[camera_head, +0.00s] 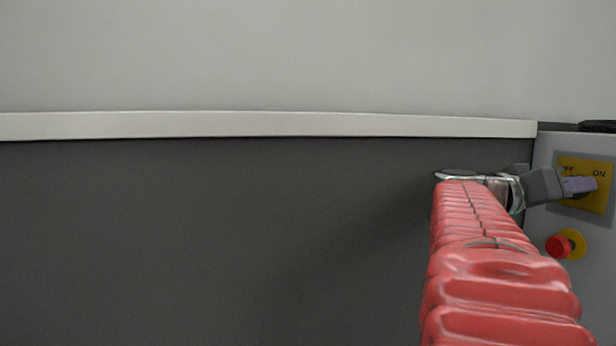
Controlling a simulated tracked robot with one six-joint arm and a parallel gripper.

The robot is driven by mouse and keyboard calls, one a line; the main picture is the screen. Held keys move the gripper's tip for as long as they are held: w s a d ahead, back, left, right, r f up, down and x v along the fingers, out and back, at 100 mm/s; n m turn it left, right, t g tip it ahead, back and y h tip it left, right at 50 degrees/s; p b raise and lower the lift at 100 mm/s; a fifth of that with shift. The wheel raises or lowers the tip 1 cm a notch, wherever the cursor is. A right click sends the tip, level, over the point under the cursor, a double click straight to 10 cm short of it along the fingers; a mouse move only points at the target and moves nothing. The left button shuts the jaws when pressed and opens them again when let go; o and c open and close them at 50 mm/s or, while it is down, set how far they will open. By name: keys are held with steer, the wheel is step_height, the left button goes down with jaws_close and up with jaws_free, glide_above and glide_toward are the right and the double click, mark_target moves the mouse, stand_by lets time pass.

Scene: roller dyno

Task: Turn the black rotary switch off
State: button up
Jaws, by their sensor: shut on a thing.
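The rotary switch sits on a yellow plate (605,182) on the grey cabinet at the right edge of the head view. The plate carries the labels OFF, partly covered, and ON. My gripper (580,186) reaches the plate from the left, with its purple-grey fingertips at the plate's middle. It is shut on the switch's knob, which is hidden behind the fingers. I cannot tell which way the knob points.
A red emergency button (558,246) on a yellow disc sits below the plate, close to my red-sleeved arm. The grey cabinet (545,155) stands at the right. A dark wall panel (200,240) with a pale rail (250,124) fills the left and middle.

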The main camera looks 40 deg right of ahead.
steer(key=shift+w, duration=0.15)
steer(key=c, duration=0.3)
steer(key=shift+f+n, duration=0.1)
steer(key=shift+n, duration=0.5)
steer(key=n, duration=0.2)
steer(key=shift+n, duration=0.4)
steer(key=n, duration=0.4)
steer(key=shift+n, duration=0.3)
steer(key=n, duration=0.9)
steer(key=shift+r+n, duration=0.25)
steer(key=shift+n, duration=0.05)
